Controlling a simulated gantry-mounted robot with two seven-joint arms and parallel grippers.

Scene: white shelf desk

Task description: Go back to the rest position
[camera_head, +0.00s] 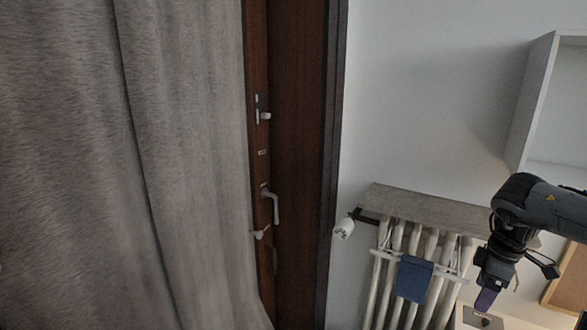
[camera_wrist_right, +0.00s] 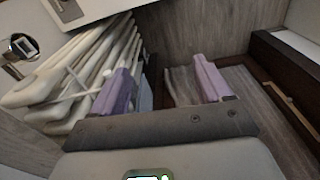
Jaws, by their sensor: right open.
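My right gripper (camera_head: 486,300) is at the lower right of the head view, pointing down in front of the radiator's right end. In the right wrist view its two purple fingers (camera_wrist_right: 163,88) stand apart with nothing between them, so it is open and empty. My left gripper is in neither view.
A white shelf (camera_head: 540,95) is at the upper right. A grey curtain (camera_head: 185,150) and a dark wooden door (camera_head: 295,150) fill the left.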

